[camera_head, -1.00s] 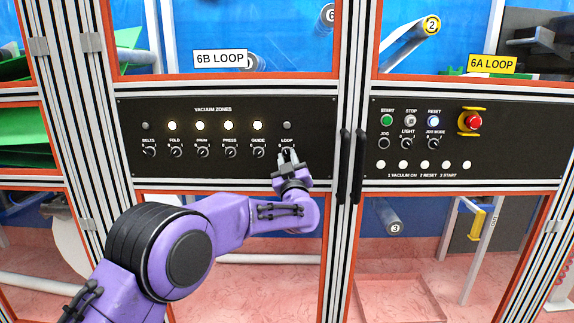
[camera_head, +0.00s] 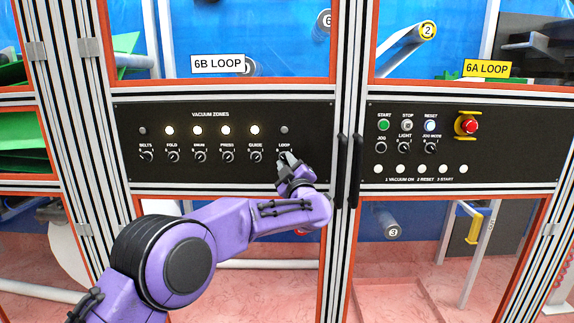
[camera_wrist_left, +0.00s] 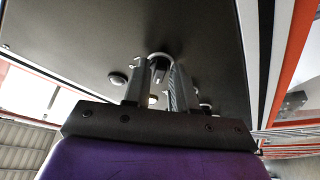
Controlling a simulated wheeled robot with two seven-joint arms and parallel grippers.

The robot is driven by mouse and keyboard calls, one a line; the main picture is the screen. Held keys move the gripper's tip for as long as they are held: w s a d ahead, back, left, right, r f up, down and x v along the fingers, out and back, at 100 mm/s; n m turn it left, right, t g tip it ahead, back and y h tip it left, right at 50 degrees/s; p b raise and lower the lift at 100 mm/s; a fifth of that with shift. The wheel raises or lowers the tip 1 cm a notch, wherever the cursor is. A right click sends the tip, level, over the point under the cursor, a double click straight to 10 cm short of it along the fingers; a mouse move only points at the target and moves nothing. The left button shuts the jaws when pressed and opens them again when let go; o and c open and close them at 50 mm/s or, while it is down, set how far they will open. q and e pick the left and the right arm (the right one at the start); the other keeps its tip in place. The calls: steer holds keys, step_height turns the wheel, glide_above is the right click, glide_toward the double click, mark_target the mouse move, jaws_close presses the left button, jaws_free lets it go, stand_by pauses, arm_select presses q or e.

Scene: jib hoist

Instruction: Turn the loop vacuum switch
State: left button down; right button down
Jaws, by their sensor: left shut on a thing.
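The loop vacuum switch (camera_wrist_left: 159,68) is a small dark knob on the black vacuum zones panel (camera_head: 200,179), at the right end of its row. In the head view my left gripper (camera_head: 286,158) covers most of it, below the LOOP label. In the left wrist view the two fingers stand on either side of the knob, and the left gripper (camera_wrist_left: 160,75) is shut on it. The knob's pointer direction is hidden. The loop lamp (camera_head: 284,130) above it is unlit. My right gripper is not in view.
Several other switches, such as the guide switch (camera_head: 255,156), sit left of the loop switch. The lamps over fold through guide are lit; the belts lamp (camera_head: 143,131) is dark. Black door handles (camera_head: 357,170) and a second control panel (camera_head: 520,165) stand to the right.

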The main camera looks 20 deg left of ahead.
arm_select(q)
steer(key=c, duration=1.1)
jaws_free()
steer(key=shift+c, duration=0.2)
steer(key=shift+s+d+f, duration=0.2)
steer(key=shift+s+d, duration=0.05)
steer(key=b+v, duration=0.3)
steer(key=v, duration=0.6)
steer(key=shift+s+d, duration=0.2)
steer(key=shift+s, duration=0.15)
steer(key=shift+f, duration=0.1)
